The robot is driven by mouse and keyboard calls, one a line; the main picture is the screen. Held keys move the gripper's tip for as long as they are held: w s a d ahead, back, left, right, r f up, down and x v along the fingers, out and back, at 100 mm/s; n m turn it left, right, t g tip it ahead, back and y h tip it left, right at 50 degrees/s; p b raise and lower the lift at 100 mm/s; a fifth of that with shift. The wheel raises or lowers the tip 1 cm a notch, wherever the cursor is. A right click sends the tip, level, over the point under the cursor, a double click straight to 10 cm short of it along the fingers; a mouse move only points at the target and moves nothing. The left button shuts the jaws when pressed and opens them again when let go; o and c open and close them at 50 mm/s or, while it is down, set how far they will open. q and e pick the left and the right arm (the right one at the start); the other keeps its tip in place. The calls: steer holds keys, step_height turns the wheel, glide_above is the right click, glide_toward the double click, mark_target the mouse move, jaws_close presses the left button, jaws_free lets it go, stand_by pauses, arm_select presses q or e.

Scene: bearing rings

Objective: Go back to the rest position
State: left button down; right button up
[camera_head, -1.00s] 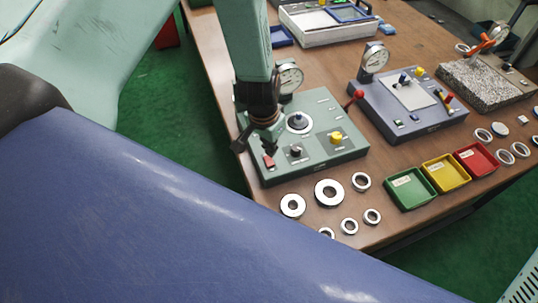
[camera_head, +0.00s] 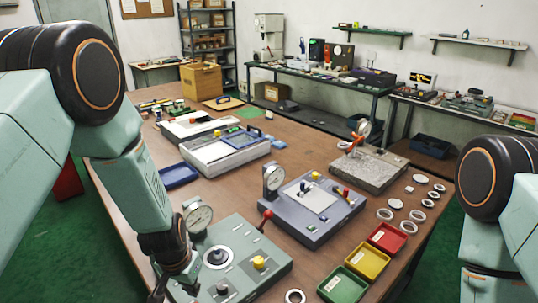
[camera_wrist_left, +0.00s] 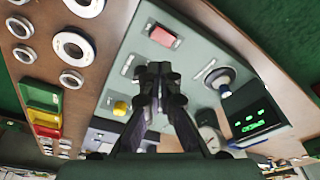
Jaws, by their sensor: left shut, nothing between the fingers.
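My left gripper (camera_head: 172,286) hangs pointing down over the left part of the green gauge fixture (camera_head: 240,262), at the bottom of the head view. In the left wrist view its fingers (camera_wrist_left: 160,72) are together with nothing between them, above the fixture's panel (camera_wrist_left: 135,68). Whether the fingertips touch the fixture cannot be told. My right arm shows at the right edge of the head view; its gripper is out of frame.
A dial gauge (camera_head: 197,216) stands close beside my left gripper. A blue-grey gauge fixture (camera_head: 312,228), green (camera_head: 343,287), yellow (camera_head: 368,262) and red (camera_head: 388,238) trays and several metal rings (camera_head: 385,214) lie to the right. A white tray box (camera_head: 212,160) stands farther back.

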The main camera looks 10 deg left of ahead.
arm_select(q)
steer(key=shift+w+a+n+t, duration=0.15)
steer(key=shift+a+n+t, duration=0.1)
steer(key=shift+n+t, duration=0.05)
steer(key=s+f+n+g+b, duration=0.1)
steer(key=s+f+g+b, duration=0.1)
steer(key=s+f+b, duration=1.8)
steer(key=s+f, duration=0.6)
steer(key=s, duration=0.3)
steer(key=shift+d+f+n+g, duration=0.3)
steer(key=shift+f+n, duration=0.05)
steer(key=shift+n, duration=0.05)
